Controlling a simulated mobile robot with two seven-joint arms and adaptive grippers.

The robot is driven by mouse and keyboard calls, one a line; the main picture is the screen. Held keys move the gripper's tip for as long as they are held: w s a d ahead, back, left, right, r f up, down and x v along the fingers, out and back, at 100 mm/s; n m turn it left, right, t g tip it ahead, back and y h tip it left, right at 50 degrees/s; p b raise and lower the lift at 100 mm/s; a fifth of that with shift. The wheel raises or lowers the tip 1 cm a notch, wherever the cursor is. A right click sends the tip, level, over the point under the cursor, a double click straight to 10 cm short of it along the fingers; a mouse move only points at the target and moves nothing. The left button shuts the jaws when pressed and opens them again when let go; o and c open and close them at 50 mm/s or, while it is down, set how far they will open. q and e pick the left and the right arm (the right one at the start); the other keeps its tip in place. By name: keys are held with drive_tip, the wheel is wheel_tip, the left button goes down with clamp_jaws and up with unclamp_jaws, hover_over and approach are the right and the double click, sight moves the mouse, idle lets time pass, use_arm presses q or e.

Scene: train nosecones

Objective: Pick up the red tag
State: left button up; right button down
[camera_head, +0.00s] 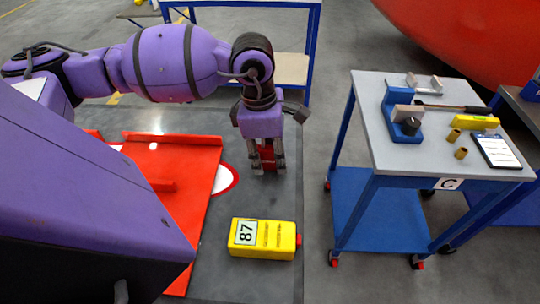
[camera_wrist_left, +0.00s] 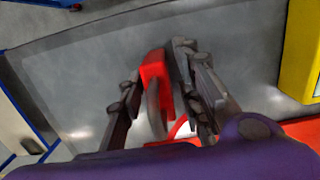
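The red tag (camera_wrist_left: 155,75) shows in the left wrist view between the fingers of my left gripper (camera_wrist_left: 160,95), with a grey curved part below it. The fingers stand apart, one on each side. My right gripper is not in view.
A yellow box marked 87 (camera_head: 262,238) lies nearer on the dark surface. A red panel (camera_head: 190,210) lies to the left. A blue-framed cart (camera_head: 385,158) with tools stands to the right. A large red body (camera_head: 470,35) is at the upper right.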

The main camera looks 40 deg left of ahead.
use_arm(q)
clamp_jaws()
drive_tip(key=shift+r, duration=0.15)
